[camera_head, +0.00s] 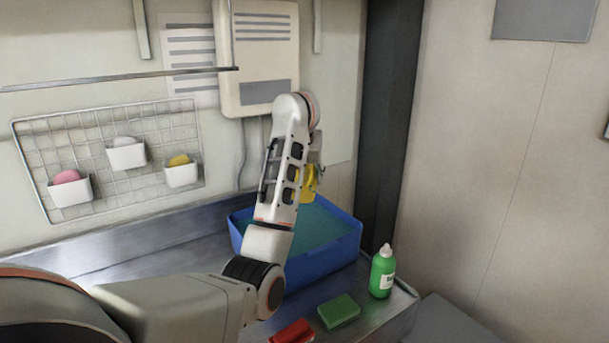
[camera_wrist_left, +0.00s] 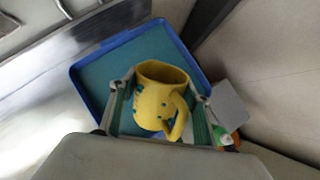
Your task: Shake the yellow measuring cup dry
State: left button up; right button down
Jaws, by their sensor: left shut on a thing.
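The yellow measuring cup (camera_wrist_left: 154,104) has a handle and several blue-green spots on its side. It is between the fingers of my left gripper (camera_wrist_left: 158,108), which is shut on it, with the cup's open mouth showing. In the head view the cup (camera_head: 308,184) shows only in part behind my left arm, above the blue basin (camera_head: 338,252). My left gripper is mostly hidden there by the arm. The basin holds blue-green water and also shows in the left wrist view (camera_wrist_left: 84,78). My right gripper is in neither view.
A green bottle (camera_head: 383,272), a green sponge (camera_head: 339,311) and a red item (camera_head: 292,332) stand or lie at the counter's front right. A wire rack (camera_head: 105,150) with small white holders hangs on the wall. A wall-mounted box (camera_head: 262,60) is behind my arm.

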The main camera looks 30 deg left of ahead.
pick_arm(q)
jog(key=shift+f+b, duration=0.3)
jog(key=shift+f, duration=0.45)
notch_tip(320, 180, up, 3)
jog(key=shift+p, duration=1.25)
jog(key=shift+r, duration=0.35)
notch_tip(320, 180, down, 4)
jog(key=b, duration=0.2)
jog(key=shift+r+b, duration=0.15)
jog(key=shift+b, duration=0.2)
notch_tip(320, 180, up, 4)
jog(key=p, duration=0.3)
notch_tip(320, 180, down, 4)
jog(key=b, duration=0.3)
notch_tip(320, 180, up, 3)
jog(key=shift+f+p, duration=0.1)
jog(key=shift+p, duration=1.15)
jog(key=shift+r, duration=0.45)
notch_tip(320, 180, down, 4)
jog(key=b, duration=0.2)
jog(key=shift+r+b, duration=0.1)
jog(key=shift+b, duration=0.2)
jog(key=shift+r, duration=0.1)
